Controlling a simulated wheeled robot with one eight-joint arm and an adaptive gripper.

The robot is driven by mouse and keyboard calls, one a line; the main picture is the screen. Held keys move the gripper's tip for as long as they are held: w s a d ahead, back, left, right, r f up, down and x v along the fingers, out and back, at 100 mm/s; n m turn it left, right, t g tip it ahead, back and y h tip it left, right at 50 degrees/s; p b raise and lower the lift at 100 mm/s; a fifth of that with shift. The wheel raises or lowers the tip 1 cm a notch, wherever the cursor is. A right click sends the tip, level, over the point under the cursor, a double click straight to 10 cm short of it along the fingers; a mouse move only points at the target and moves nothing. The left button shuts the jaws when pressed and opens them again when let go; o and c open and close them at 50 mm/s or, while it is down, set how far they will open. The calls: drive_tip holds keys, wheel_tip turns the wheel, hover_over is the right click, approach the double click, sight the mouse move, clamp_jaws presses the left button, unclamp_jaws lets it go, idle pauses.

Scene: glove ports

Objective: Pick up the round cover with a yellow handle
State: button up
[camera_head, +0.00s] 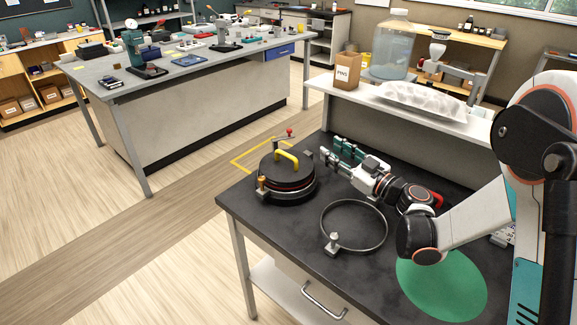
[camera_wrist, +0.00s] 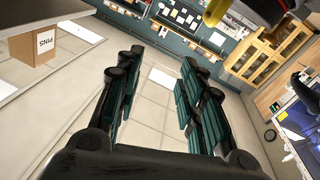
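The round cover (camera_head: 277,175) is dark, with an arched yellow handle (camera_head: 287,160) on top. It sits on a dark round body on the black worktop, with clamp parts at its rim. My gripper (camera_head: 331,151) is just right of the cover in the head view, pointing left, roughly level. Its teal-padded fingers are apart and nothing shows between them. In the wrist view my gripper (camera_wrist: 163,70) is also wide open and empty. A yellow piece (camera_wrist: 238,22), apparently the handle, shows at the upper right there, outside the fingers. The cover's far side is hidden.
An empty black ring (camera_head: 384,226) with a clamp lies front right of the cover. A green round mat (camera_head: 440,285) is nearer. A red-knobbed lever (camera_head: 290,132) rises behind the cover. A raised shelf (camera_head: 400,101) at the back bears a box (camera_head: 347,70) and jug (camera_head: 392,50).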

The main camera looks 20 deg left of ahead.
sight(292, 158)
wheel_tip(292, 158, down, 6)
drive_tip(key=s+a+n+g, duration=0.1)
drive_tip(key=s+a+g, duration=0.1)
drive_tip(key=a+g, duration=0.1)
drive_tip(key=b+x, duration=0.1)
drive_tip(key=x, duration=0.6)
drive_tip(key=shift+a+r+b, duration=0.1)
drive_tip(key=shift+r+b, duration=0.05)
drive_tip(key=shift+b, duration=0.2)
drive_tip(key=shift+b+x, duration=1.1)
drive_tip(key=shift+x, duration=1.85)
clamp_jaws()
